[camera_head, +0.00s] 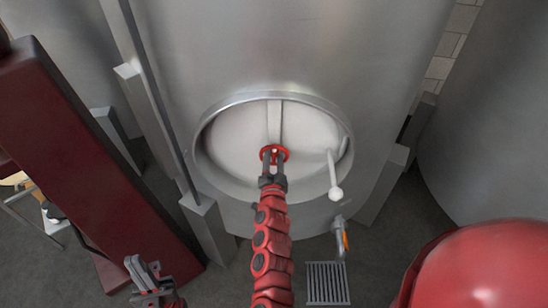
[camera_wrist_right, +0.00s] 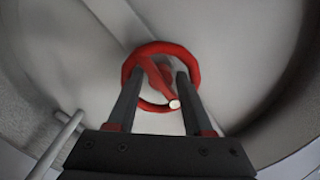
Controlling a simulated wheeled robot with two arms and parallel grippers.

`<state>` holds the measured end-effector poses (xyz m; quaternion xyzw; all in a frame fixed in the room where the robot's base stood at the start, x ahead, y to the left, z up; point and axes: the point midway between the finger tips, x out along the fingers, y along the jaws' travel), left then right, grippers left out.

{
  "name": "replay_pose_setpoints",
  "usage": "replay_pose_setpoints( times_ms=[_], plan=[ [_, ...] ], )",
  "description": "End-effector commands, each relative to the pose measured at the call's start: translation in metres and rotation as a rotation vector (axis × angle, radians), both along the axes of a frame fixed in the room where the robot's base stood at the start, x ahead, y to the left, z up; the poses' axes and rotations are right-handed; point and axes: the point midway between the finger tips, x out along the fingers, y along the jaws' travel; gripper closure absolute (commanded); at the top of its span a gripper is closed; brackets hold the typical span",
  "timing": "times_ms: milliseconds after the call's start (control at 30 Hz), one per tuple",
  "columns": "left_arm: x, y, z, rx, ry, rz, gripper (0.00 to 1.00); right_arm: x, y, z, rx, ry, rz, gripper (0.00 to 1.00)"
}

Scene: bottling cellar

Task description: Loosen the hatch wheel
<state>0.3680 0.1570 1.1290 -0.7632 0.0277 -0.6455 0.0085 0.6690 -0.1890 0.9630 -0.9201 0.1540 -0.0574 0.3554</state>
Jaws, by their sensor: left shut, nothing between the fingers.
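The red hatch wheel (camera_head: 274,154) sits at the centre of a round pale hatch (camera_head: 235,140) low on a big steel tank. In the right wrist view the wheel (camera_wrist_right: 192,62) shows a red spoke and a small white-ended knob. My right gripper (camera_head: 273,160) is at the wheel. Its two dark fingers (camera_wrist_right: 163,78) stand apart, with the hub and spoke in the gap between them; whether the tips touch the wheel I cannot tell. My left gripper (camera_head: 147,276) is shut and empty at the lower left, away from the hatch.
A pale lever with a round knob (camera_head: 335,193) lies on the hatch's right side. Below it are an outlet pipe with an orange handle (camera_head: 341,234) and a floor grate (camera_head: 327,283). A dark red beam (camera_head: 85,170) stands at left. Another tank (camera_head: 490,120) stands at right.

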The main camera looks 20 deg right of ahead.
Motion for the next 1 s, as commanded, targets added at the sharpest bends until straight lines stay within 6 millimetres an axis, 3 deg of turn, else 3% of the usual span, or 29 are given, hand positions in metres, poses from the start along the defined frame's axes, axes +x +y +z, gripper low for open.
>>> replay_pose_setpoints(
  times_ms=[67,367,533,1000],
  plan=[
    [0.000,0.000,0.000,0.000,0.000,0.000,1.00,0.000,0.000,0.001,0.001,-0.001,-0.001,0.33],
    [0.000,0.000,0.000,0.000,0.000,0.000,1.00,0.000,0.000,0.001,0.000,-0.003,-0.001,0.33],
    [0.000,0.000,-0.005,0.000,0.000,0.000,1.00,-0.011,0.005,0.000,0.001,-0.005,0.000,0.33],
    [0.000,0.000,-0.022,0.000,0.000,0.000,1.00,-0.108,0.039,-0.002,0.002,0.003,0.006,0.33]
  ],
)
